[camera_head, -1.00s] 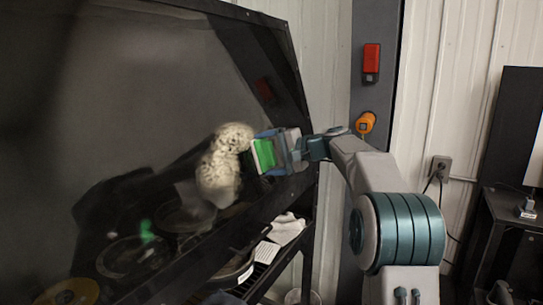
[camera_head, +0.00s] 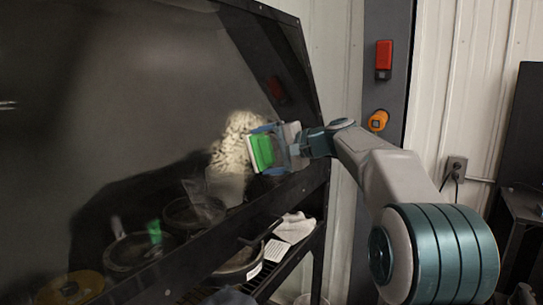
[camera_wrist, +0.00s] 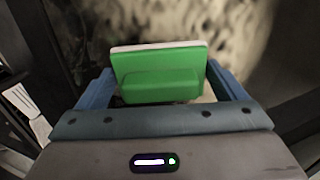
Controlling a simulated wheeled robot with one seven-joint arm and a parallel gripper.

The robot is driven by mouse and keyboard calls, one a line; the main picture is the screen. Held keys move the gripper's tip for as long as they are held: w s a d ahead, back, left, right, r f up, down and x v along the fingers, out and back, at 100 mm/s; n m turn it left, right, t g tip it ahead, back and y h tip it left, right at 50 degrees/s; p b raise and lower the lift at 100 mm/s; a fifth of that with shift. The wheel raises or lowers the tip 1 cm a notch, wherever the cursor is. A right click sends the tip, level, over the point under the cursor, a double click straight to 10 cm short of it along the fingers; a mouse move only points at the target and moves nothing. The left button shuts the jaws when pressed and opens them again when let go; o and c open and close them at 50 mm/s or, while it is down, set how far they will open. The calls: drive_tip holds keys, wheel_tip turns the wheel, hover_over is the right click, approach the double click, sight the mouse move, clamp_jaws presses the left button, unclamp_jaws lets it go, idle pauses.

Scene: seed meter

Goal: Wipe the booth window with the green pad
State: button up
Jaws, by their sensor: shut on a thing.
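The green pad (camera_head: 262,152) has a green back with a block-shaped grip and a pale face. My gripper (camera_head: 275,150) is shut on it; the wrist view shows the pad (camera_wrist: 158,72) between the blue fingers. The booth window (camera_head: 140,75) is a large dark, glossy pane filling the left of the head view. A pale speckled patch (camera_head: 235,143) lies on it, just left of the pad, which covers its right edge. In the wrist view the speckled patch (camera_wrist: 205,25) lies beyond the pad. I cannot tell whether the pad touches the pane.
Below and behind the pane are round pans (camera_head: 130,252) and a shelf with a white cloth (camera_head: 295,228). A dark frame edge borders the pane on the right. A grey post carries a red box (camera_head: 384,58) and an orange button (camera_head: 377,120).

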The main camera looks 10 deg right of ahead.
sight(236, 148)
drive_tip(key=shift+s+a+f+b, duration=0.1)
drive_tip(key=shift+s+a+b, duration=0.9)
drive_tip(key=shift+s, duration=0.2)
drive_tip(key=shift+s+a+b, duration=0.9)
drive_tip(key=shift+s+a, duration=0.05)
drive_tip(key=shift+s, duration=0.25)
drive_tip(key=shift+s+a+b, duration=0.6)
drive_tip(key=shift+s+a, duration=0.3)
drive_tip(key=shift+s, duration=0.25)
drive_tip(key=shift+s+a+b, duration=0.6)
drive_tip(key=shift+s+a, duration=0.25)
drive_tip(key=shift+s, duration=0.25)
drive_tip(key=shift+s+a+b, duration=0.6)
drive_tip(key=shift+s+a, duration=0.3)
drive_tip(key=shift+s, duration=0.25)
drive_tip(key=r+p, duration=0.2)
drive_tip(key=r, duration=0.1)
drive_tip(key=shift+w+a+p, duration=0.2)
drive_tip(key=shift+a+p, duration=0.1)
drive_tip(key=shift+p, duration=0.05)
drive_tip(key=shift+w+d+p, duration=0.55)
drive_tip(key=shift+w+d, duration=0.65)
drive_tip(key=shift+w, duration=0.3)
drive_tip(key=shift+w+d+p, duration=0.5)
drive_tip(key=shift+w+d, duration=0.7)
drive_tip(key=shift+w, duration=0.3)
